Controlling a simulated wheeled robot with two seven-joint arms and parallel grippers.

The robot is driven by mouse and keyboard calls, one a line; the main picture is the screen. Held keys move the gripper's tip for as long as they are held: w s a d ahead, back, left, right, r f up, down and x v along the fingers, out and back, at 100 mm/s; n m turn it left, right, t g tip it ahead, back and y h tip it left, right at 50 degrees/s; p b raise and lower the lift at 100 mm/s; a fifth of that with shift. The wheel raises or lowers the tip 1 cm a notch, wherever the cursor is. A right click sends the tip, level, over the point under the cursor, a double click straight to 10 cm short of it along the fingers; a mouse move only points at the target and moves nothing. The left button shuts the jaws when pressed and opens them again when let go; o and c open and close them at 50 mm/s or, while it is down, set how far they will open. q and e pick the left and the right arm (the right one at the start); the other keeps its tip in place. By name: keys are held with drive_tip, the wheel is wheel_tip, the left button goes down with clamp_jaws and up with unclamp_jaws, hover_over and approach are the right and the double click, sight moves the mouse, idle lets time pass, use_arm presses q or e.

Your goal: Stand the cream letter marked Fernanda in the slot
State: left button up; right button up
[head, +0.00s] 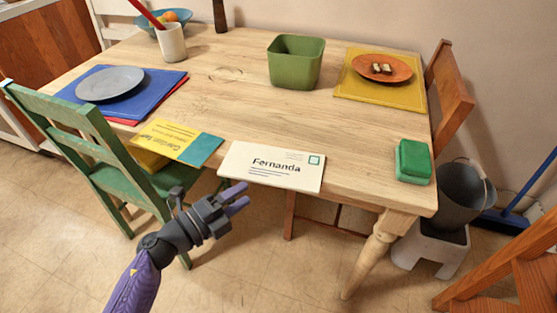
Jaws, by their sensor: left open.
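The cream letter (271,167) marked Fernanda lies flat, face up, at the front edge of the wooden table, its near side appearing to stick out past the edge. It bears a teal stamp mark at its upper right. My left gripper (241,196) is open and empty, just in front of and below the letter's near left corner, with its fingers pointing towards it. I cannot tell whether they touch. A green open-topped container (295,70) stands at the back middle of the table. I cannot make out a clear slot. My right gripper is not in view.
A yellow and teal card (178,141) lies left of the letter; a green block-shaped thing (413,162) is at the right corner. A green chair (90,130) stands front left.

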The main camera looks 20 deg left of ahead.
sight(265, 184)
use_arm(q)
drive_tip(key=x, duration=0.3)
drive_tip(key=b+x, duration=0.1)
drive_tip(key=x, duration=0.2)
drive_tip(key=shift+s+d, duration=0.1)
drive_tip(key=shift+d, duration=0.25)
clamp_jaws()
